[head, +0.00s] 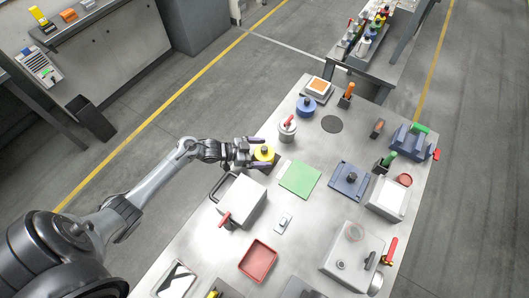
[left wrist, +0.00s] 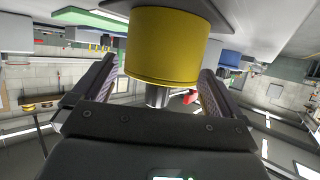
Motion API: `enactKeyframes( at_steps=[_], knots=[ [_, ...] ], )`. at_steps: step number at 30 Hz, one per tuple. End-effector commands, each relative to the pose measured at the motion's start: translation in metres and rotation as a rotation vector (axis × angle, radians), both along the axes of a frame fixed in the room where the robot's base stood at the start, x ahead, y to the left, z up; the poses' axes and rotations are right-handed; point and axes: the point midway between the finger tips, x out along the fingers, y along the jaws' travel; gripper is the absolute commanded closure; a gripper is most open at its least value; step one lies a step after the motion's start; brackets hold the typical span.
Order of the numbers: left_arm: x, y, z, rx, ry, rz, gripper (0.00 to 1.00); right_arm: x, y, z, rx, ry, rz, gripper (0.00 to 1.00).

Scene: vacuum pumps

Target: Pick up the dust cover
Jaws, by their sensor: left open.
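A yellow round piece with a dark knob on top (head: 264,153) stands on the metal table in the head view. It may be the dust cover, but no label confirms this. In the left wrist view the yellow cylinder (left wrist: 167,45) fills the upper middle, its grey knob pointing toward the palm. My left gripper (head: 258,152) is open, with one finger on each side of the yellow piece. The left wrist view shows the open fingers (left wrist: 159,78) beside its lower part, with gaps visible. My right gripper is in neither view.
A white-and-grey pot with a red handle (head: 288,128) stands just behind the yellow piece. A green mat (head: 300,179) lies to its right, and a white box (head: 242,201) stands in front. A blue round piece (head: 306,106) is farther back.

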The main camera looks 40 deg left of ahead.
Motion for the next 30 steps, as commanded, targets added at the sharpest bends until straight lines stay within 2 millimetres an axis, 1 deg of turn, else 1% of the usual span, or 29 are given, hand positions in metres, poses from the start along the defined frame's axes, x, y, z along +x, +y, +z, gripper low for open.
enactKeyframes(
  at_steps=[1, 5, 13, 21, 24, 30],
  knots=[
    [0.0049, -0.0027, -0.0025, -0.001, 0.001, 0.003, 0.0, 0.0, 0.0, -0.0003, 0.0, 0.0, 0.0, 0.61],
    [0.0109, -0.0073, -0.0064, 0.002, 0.002, 0.002, 0.0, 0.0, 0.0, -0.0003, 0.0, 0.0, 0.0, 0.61],
    [0.0119, -0.0083, -0.0073, 0.003, 0.001, 0.001, 0.0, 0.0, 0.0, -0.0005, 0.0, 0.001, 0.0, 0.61],
    [0.0118, -0.0081, -0.0072, 0.003, 0.001, 0.001, 0.41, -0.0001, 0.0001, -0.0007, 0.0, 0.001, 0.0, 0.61],
    [0.0119, -0.008, -0.007, 0.003, 0.001, 0.001, 0.54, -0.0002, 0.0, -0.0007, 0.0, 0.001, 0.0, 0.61],
    [0.0118, -0.008, -0.0066, 0.003, 0.001, 0.001, 0.54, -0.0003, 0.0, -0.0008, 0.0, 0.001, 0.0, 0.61]
  ],
)
